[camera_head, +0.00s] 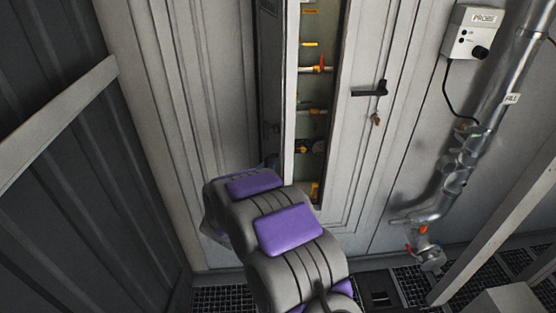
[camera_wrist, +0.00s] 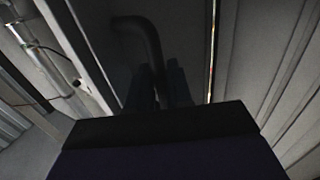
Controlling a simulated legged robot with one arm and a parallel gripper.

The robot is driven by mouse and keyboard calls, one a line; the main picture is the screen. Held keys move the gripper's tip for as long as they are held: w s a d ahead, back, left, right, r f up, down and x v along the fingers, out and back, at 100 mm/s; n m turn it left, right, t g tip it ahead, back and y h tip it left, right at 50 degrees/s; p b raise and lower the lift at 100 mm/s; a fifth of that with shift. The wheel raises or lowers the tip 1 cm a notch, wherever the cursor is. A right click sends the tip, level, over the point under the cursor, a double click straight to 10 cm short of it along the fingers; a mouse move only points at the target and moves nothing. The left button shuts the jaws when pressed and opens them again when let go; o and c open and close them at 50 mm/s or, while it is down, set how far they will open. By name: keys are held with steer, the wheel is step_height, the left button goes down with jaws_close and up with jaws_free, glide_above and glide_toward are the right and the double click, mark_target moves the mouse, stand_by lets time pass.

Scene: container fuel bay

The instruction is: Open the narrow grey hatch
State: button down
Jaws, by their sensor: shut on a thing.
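The narrow grey hatch (camera_head: 269,85) stands ajar in the head view, its dark grey face seen at a steep angle. Beside it a tall slot shows the lit inside of the cabinet (camera_head: 314,90). In the wrist view the hatch's dark face (camera_wrist: 188,35) fills the middle. A dark bent bar handle (camera_wrist: 150,38) runs down it to between my fingers. My gripper (camera_wrist: 159,82) is shut on this handle; the exact contact is dark. In the head view my arm hides the gripper and the lower part of the hatch.
Orange and yellow fittings (camera_head: 318,69) sit inside the cabinet. To its right is a pale door with a black lever (camera_head: 370,91) and a hanging key. A probe box (camera_head: 471,32) and a metal pipe (camera_head: 466,155) are farther right. A sloping beam (camera_head: 60,122) crosses the left wall.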

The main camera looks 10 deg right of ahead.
steer(key=shift+w+a+r+p, duration=0.1)
steer(key=shift+a+r+p, duration=0.1)
steer(key=shift+a+p, duration=0.3)
steer(key=shift+w+a+r+p, duration=0.1)
steer(key=shift+a+r+p, duration=0.05)
steer(key=shift+a, duration=0.55)
steer(key=c, duration=1.4)
jaws_free()
steer(key=shift+w+d, duration=0.1)
steer(key=shift+o, duration=0.9)
steer(key=shift+w+f, duration=0.1)
steer(key=shift+f, duration=0.05)
steer(key=shift+d, duration=0.1)
steer(key=shift+s, duration=0.2)
steer(key=v, duration=1.7)
steer(key=shift+p, duration=0.4)
